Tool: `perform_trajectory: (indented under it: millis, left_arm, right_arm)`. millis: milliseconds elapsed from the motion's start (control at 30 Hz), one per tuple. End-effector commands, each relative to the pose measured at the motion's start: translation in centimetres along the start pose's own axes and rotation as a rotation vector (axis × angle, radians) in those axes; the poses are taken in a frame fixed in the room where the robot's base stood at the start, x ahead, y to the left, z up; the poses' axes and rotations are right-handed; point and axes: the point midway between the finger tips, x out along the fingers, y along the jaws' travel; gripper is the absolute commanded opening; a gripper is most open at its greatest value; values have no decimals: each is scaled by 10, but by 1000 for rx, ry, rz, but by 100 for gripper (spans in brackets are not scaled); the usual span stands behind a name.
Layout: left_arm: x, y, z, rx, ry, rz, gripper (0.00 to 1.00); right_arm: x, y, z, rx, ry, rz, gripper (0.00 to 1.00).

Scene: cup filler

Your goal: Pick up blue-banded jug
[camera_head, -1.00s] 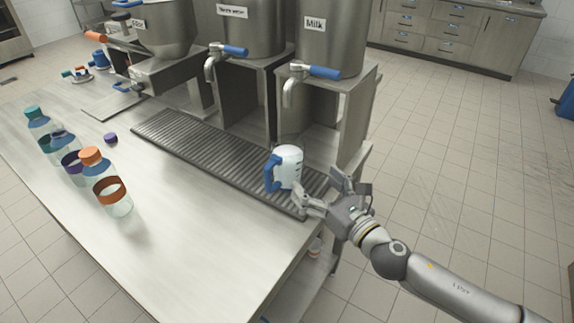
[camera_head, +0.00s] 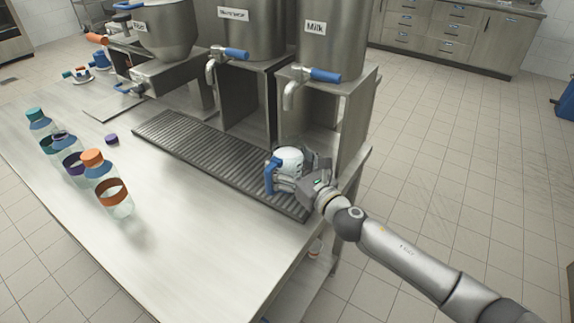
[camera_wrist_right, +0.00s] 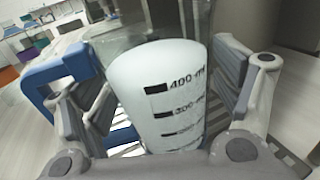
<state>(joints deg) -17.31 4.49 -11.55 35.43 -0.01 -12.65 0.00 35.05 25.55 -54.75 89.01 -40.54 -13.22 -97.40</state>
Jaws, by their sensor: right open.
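The jug (camera_head: 289,158) stands on the grated drip tray (camera_head: 200,150) below the Milk tap. It has a blue handle (camera_head: 271,174) on its left side and white contents. In the right wrist view the jug (camera_wrist_right: 160,90) shows black measuring marks, and its blue handle (camera_wrist_right: 50,90) is at the left. My right gripper (camera_head: 296,178) is around the jug's body from the right, its fingers open on either side. In the wrist view the right gripper (camera_wrist_right: 160,115) has one finger between the body and handle side, the other at the right. My left gripper is not in view.
The Milk tap (camera_head: 290,92) with its blue lever hangs above and behind the jug. Several clear bottles (camera_head: 112,190) with coloured bands stand on the left of the steel table (camera_head: 190,230). A purple cap (camera_head: 111,139) lies near them. The table's front middle is clear.

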Motion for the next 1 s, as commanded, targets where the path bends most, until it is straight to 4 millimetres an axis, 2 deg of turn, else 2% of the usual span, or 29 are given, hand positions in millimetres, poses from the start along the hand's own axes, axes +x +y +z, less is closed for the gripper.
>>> perform_trajectory:
  millis: [300, 700, 1000]
  left_arm:
    - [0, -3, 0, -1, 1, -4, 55]
    - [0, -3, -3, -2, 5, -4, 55]
    - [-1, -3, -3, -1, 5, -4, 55]
  right_arm:
    - [5, 0, -1, 0, 1, 0, 85]
    - [5, 0, -1, 1, 1, 0, 34]
    - [5, 0, 3, 0, -2, 0, 32]
